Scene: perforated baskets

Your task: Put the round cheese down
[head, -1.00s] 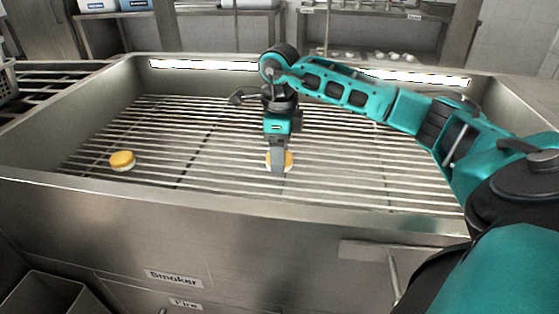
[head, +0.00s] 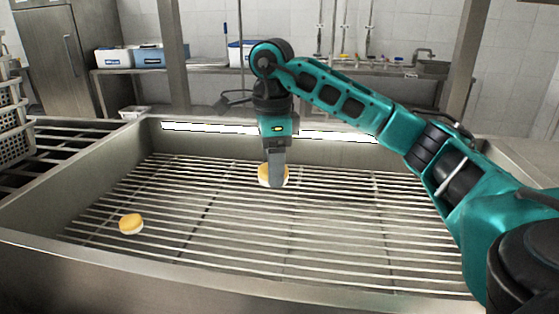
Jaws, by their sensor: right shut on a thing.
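A round cheese (head: 262,174), with a yellow-orange top and a pale side, is held in my right gripper (head: 276,182), near the back middle of the smoker's grill rack (head: 215,215). The right gripper points down and is shut on this cheese, and its near finger hides the middle of it. The cheese appears raised above the bars. Another round cheese (head: 131,224) of the same look lies on the rack at the left, apart from the gripper. My left gripper is not in view.
The smoker's metal rim (head: 60,260) stands up around the rack. The rack's middle, front and right are clear. White perforated baskets (head: 12,125) stand at the far left. A back counter (head: 210,70) holds blue-and-white boxes (head: 161,56).

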